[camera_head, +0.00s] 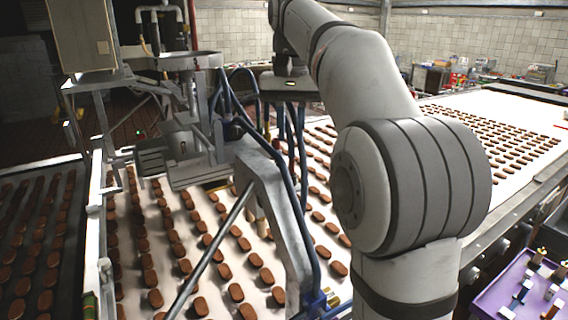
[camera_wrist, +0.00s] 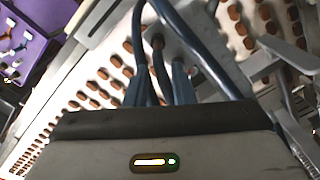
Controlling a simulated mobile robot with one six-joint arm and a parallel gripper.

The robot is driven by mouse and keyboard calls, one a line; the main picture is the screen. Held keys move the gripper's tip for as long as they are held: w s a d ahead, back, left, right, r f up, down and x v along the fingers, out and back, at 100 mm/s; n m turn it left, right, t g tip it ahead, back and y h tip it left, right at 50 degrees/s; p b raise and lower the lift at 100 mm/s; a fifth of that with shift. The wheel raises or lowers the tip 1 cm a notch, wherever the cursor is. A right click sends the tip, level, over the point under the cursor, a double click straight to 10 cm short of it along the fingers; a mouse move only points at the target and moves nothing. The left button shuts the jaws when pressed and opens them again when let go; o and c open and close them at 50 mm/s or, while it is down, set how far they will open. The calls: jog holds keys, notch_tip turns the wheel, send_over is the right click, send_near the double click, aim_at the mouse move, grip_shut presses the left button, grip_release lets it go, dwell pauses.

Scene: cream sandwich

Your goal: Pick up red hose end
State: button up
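My gripper (camera_head: 290,122) hangs down from my wrist among the blue hoses of the machine, above the conveyor. In the wrist view its two bluish-grey fingers (camera_wrist: 158,84) stand apart. A dark hose with a brownish tip (camera_wrist: 158,42) shows between them, and I see no finger clearly pressed on it. In the head view a thin red piece (camera_head: 291,162), which looks like the red hose end, shows just below the fingers. Its lower part is partly hidden by the metal frame and hoses.
Blue hoses (camera_head: 290,195) and a grey metal bracket (camera_head: 262,180) stand close to my gripper. Rows of brown biscuits lie on the white conveyor (camera_head: 330,290). A purple tray (camera_head: 497,288) with small parts is at the lower right. A metal machine (camera_head: 185,150) stands at left.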

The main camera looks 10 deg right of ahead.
aim_at(292, 160)
jog(key=shift+s+f, duration=0.35)
jog(key=shift+f, duration=0.45)
jog(key=shift+w+d+f, duration=0.1)
jog(key=shift+w+f, duration=0.05)
jog(key=shift+f, duration=2.55)
jog(key=shift+c, duration=0.3)
grip_shut()
